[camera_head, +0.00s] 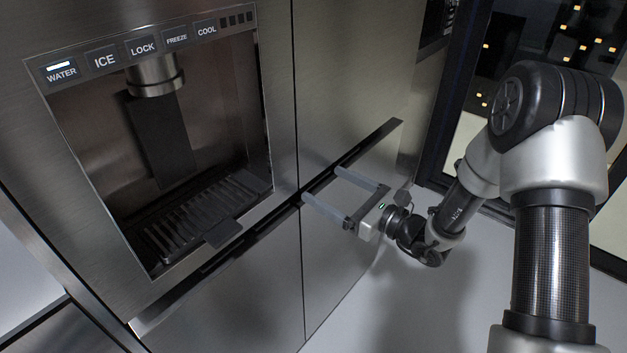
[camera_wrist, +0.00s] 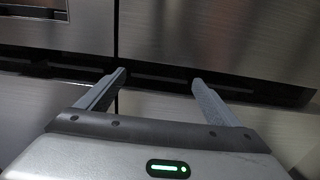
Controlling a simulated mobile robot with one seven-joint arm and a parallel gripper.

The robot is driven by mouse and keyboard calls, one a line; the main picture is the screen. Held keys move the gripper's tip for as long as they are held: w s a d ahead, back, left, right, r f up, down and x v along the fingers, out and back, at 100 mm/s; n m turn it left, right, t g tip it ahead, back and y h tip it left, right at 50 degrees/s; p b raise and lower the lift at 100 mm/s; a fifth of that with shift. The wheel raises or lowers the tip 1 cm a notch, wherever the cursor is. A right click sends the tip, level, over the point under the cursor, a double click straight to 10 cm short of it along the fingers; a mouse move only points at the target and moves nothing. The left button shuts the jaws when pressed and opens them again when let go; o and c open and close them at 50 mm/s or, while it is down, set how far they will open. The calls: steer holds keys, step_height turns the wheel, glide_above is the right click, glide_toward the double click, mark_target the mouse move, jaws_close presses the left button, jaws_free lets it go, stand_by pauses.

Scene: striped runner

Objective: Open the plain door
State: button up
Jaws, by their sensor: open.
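The plain door (camera_head: 350,75) is the brushed-metal upper right door of the fridge, without a dispenser. It also shows in the wrist view (camera_wrist: 215,38). It looks shut, with a narrow vertical seam beside the dispenser door (camera_head: 281,60). A dark recessed grip slot (camera_head: 362,150) runs along its lower edge. My gripper (camera_head: 320,184) is open and empty, its two fingers pointing at this slot near the seam. In the wrist view my gripper (camera_wrist: 160,80) has its fingertips at the dark slot, one on each side. I cannot tell whether they touch the door.
The dispenser door on the left holds a water and ice dispenser (camera_head: 150,150) with a drip tray (camera_head: 190,215). Lower metal panels (camera_head: 345,260) lie under the slot. A dark-framed window (camera_head: 545,40) stands at the right. Pale floor (camera_head: 430,300) is clear below my arm.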

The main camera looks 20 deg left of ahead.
mark_target(318, 180)
steer(key=x, duration=0.5)
steer(key=shift+w+a+b, duration=0.1)
steer(key=shift+a+b, duration=0.1)
steer(key=shift+b, duration=0.1)
steer(key=c, duration=1.2)
steer(key=shift+d, duration=0.15)
